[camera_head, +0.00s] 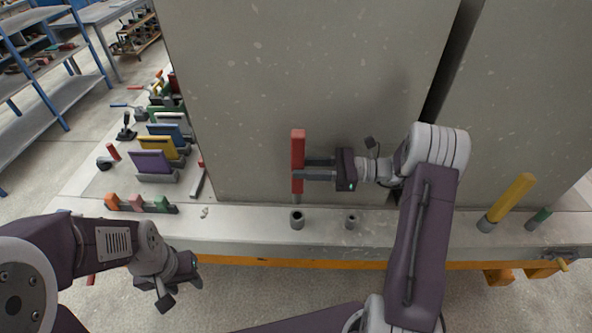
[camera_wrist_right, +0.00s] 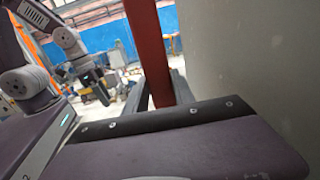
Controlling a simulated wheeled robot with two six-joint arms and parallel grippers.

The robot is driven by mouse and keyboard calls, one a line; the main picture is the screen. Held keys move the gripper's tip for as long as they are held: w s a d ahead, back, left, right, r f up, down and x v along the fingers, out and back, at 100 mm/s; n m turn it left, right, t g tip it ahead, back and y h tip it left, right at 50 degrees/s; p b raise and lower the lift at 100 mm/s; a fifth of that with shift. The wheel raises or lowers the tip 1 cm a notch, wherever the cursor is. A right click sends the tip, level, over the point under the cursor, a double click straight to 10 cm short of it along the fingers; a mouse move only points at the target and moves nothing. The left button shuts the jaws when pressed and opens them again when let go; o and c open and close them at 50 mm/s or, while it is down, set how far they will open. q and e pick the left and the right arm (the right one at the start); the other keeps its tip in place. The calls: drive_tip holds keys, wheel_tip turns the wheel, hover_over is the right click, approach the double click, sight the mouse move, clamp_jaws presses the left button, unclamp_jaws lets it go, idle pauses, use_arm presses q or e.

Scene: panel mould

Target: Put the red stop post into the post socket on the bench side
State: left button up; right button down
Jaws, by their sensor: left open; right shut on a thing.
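The red stop post (camera_head: 298,150) stands upright in my right gripper (camera_head: 312,169), which is shut on it. Its lower end is just above a round grey socket (camera_head: 297,219) on the bench edge; the post looks apart from the socket. In the right wrist view the red post (camera_wrist_right: 150,50) runs upright between the fingers (camera_wrist_right: 160,92). A smaller grey socket (camera_head: 350,221) is to the right on the same edge. My left gripper (camera_head: 180,283) is open and empty at the lower left, in front of the bench, away from the post.
A large grey panel (camera_head: 300,60) stands right behind the post. Coloured holders (camera_head: 152,163) and small coloured blocks (camera_head: 135,202) sit at the left. The bench edge (camera_head: 250,222) is clear around the sockets.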

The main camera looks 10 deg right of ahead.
drive_tip(key=shift+a+r, duration=0.1)
drive_tip(key=shift+r+p, duration=0.15)
drive_tip(key=shift+p, duration=0.25)
drive_tip(key=shift+f+b, duration=1.85)
drive_tip(key=shift+f, duration=1.2)
drive_tip(key=shift+r, duration=0.1)
drive_tip(key=shift+p, duration=0.3)
drive_tip(key=shift+p, duration=0.5)
